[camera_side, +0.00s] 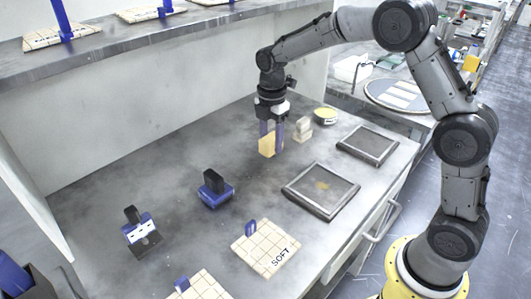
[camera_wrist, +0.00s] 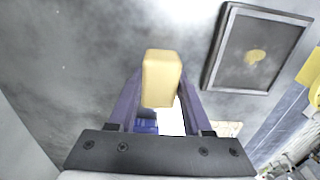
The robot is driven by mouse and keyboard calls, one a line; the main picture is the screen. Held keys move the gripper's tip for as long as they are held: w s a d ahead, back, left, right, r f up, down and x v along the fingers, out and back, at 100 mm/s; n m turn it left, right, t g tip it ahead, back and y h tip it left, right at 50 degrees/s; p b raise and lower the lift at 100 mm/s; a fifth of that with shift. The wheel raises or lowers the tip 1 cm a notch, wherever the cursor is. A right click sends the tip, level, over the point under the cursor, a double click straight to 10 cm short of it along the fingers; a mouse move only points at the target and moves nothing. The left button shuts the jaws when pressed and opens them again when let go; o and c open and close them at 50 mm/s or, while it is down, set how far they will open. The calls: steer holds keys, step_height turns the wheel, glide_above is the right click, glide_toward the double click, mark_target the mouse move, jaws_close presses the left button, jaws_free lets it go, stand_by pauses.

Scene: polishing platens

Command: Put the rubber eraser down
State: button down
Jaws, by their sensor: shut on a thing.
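The rubber eraser appears to be the tan-yellow block (camera_side: 266,146) at the lower end of my gripper (camera_side: 272,138) in the side view. In the wrist view the block (camera_wrist: 161,80) sits between the two blue-purple fingers of my gripper (camera_wrist: 158,95). My gripper points down and is shut on the block. The block is close above the grey bench top (camera_side: 190,160) or touching it; I cannot tell which. The fingers hide part of its sides.
Pale stacked blocks (camera_side: 303,131) and a round tin (camera_side: 325,116) stand right of my gripper. Two dark-framed platens (camera_side: 314,205) (camera_side: 389,159) lie to the right. Blue-based tools (camera_side: 214,195) (camera_side: 143,240) and a tiled "SOFT" plate (camera_side: 265,258) are in front. Bench left of my gripper is clear.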

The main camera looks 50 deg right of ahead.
mark_target(265, 163)
steer(key=shift+w+f, duration=0.95)
steer(key=shift+f, duration=0.2)
steer(key=shift+w+f, duration=0.15)
steer(key=shift+f, duration=1.5)
steer(key=shift+c, duration=1.6)
jaws_free()
steer(key=shift+f, duration=0.15)
